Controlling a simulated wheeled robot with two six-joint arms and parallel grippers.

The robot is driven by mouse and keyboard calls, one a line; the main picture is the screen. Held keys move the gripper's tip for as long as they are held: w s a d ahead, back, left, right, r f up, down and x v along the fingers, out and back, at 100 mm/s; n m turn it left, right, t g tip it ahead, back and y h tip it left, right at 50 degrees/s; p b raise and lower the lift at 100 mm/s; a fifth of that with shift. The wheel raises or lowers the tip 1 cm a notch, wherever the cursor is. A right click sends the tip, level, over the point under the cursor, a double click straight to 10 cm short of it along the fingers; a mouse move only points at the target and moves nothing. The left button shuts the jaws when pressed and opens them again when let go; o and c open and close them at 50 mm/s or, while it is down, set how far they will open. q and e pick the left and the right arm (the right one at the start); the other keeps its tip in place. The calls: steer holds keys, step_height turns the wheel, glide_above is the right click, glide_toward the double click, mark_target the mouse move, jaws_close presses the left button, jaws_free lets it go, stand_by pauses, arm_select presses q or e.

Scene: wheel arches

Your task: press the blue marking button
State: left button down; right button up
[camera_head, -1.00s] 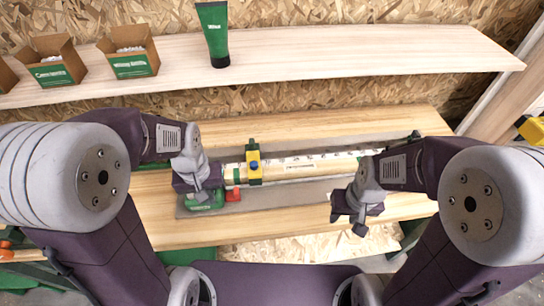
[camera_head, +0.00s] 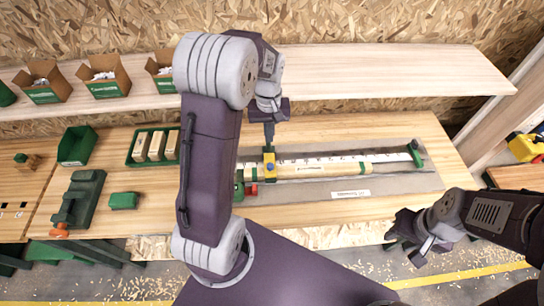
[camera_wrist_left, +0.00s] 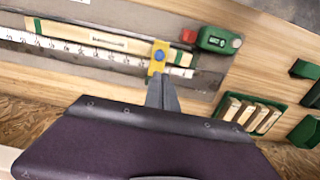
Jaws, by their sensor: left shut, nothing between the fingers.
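The blue button (camera_head: 269,166) sits on a yellow block (camera_head: 269,158) that straddles the white ruler strip (camera_head: 340,158); the button also shows in the left wrist view (camera_wrist_left: 159,56). My left gripper (camera_head: 269,145) is shut and empty, pointing down over the yellow block. In the left wrist view its fingertips (camera_wrist_left: 161,78) are just beside the block, close to the button; I cannot tell whether they touch it. A pale wooden bar (camera_head: 310,167) lies along the ruler. My right gripper (camera_head: 405,242) is open and empty near the bench's front edge.
A red piece (camera_wrist_left: 189,36) and a green device (camera_wrist_left: 218,40) sit by the bar's end. A green tray (camera_head: 134,160) of wooden blocks and a green bin (camera_head: 77,146) stand left. The shelf (camera_head: 390,72) with cartons runs behind.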

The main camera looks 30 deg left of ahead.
arm_select(q)
steer(key=shift+d, duration=0.15)
steer(key=p, duration=0.3)
glide_toward(270, 165)
step_height(270, 165, down, 7)
steer(key=shift+r, duration=0.15)
